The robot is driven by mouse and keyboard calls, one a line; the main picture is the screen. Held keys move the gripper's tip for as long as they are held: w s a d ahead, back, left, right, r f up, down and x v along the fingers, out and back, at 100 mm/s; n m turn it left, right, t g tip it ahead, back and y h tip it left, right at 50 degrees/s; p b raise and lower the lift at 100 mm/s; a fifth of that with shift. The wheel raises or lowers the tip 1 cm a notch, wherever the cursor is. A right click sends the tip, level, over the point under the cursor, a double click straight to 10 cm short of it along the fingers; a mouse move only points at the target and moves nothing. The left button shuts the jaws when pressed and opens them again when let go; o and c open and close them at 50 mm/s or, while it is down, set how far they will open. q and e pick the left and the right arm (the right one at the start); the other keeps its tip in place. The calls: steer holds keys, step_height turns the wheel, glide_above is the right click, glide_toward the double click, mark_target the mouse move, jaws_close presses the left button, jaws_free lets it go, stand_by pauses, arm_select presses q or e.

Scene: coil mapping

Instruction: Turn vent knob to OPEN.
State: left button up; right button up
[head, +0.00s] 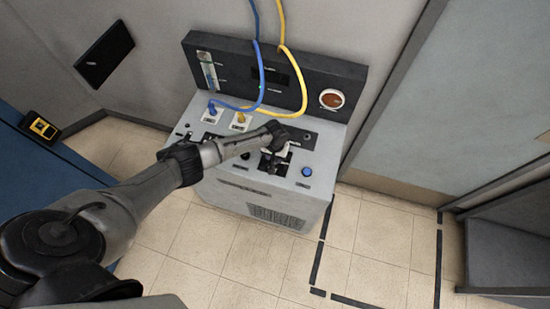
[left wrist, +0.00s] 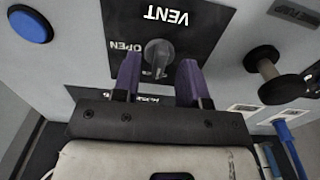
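The grey round vent knob (left wrist: 158,54) sits on a black plate (left wrist: 200,22) marked VENT, upside down in the left wrist view. The word OPEN is left of the knob; another label below it is partly hidden and hard to read. The knob's ridge seems to run up and down the picture, towards the lower label. My left gripper (left wrist: 160,66) is open, one purple finger on each side of the knob, with visible gaps. In the head view my left gripper (head: 272,160) is over the console's right half and hides the knob. My right gripper is in neither view.
The console (head: 250,190) has a blue button (head: 307,172) right of the plate. A black knob (left wrist: 280,82) stands up near the gripper. Blue (head: 262,75) and yellow (head: 302,75) hoses loop over the console's left half. Floor in front is clear.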

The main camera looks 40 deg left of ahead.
arm_select(q)
steer(key=shift+f, duration=0.65)
jaws_close()
